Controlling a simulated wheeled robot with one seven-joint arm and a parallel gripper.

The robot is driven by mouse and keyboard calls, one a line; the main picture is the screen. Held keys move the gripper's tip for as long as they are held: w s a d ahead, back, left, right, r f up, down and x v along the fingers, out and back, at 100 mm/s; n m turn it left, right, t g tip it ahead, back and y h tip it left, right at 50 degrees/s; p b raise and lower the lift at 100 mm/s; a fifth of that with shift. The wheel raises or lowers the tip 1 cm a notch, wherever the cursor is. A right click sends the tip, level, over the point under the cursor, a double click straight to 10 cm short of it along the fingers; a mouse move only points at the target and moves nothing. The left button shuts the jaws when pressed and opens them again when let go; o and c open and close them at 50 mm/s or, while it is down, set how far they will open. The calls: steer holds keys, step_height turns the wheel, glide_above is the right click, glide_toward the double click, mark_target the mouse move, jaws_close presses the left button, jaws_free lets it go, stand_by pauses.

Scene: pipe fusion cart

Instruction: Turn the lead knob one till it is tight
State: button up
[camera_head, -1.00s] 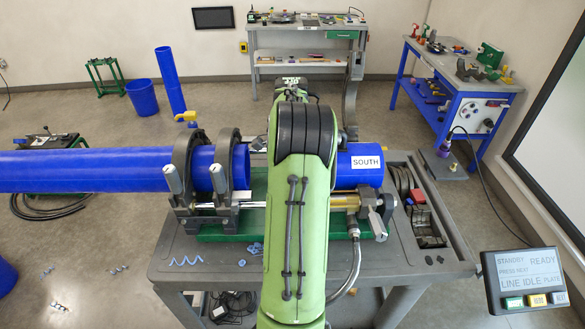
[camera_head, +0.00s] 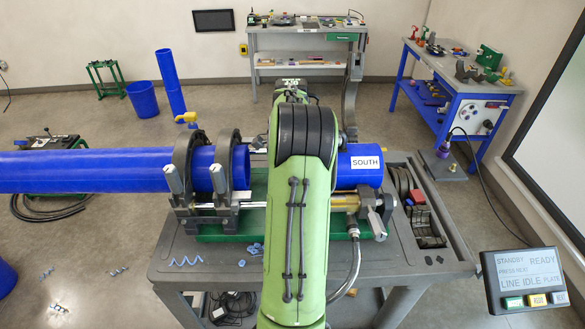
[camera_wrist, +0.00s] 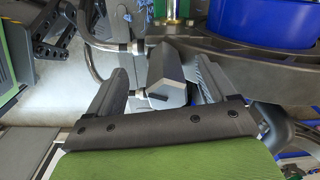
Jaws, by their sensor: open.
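In the wrist view a grey, faceted knob (camera_wrist: 170,75) stands between the two fingers of my gripper (camera_wrist: 163,68). The fingers are open, one on each side of the knob, with a visible gap at the left. I cannot tell whether the right finger touches it. No label shows that this is lead knob one. In the head view my green arm hides the gripper and this knob.
A long blue pipe (camera_head: 85,171) runs through the dark clamps on the cart (camera_head: 400,255). A shorter blue pipe marked SOUTH (camera_head: 358,178) is right of my arm. A panel (camera_head: 524,281) stands at lower right. A metal hose (camera_head: 350,270) hangs beside my arm.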

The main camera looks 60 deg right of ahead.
steer(key=shift+w+d+r, duration=0.15)
steer(key=shift+r, duration=0.1)
steer(key=r+p, duration=0.4)
steer(key=r, duration=0.1)
steer(key=shift+w+d+r+p, duration=0.15)
steer(key=shift+d+r+p, duration=0.05)
steer(key=shift+p, duration=0.2)
steer(key=shift+a+r, duration=0.1)
steer(key=shift+r, duration=0.15)
steer(key=shift+f, duration=0.15)
steer(key=shift+f, duration=0.1)
steer(key=shift+a, duration=0.1)
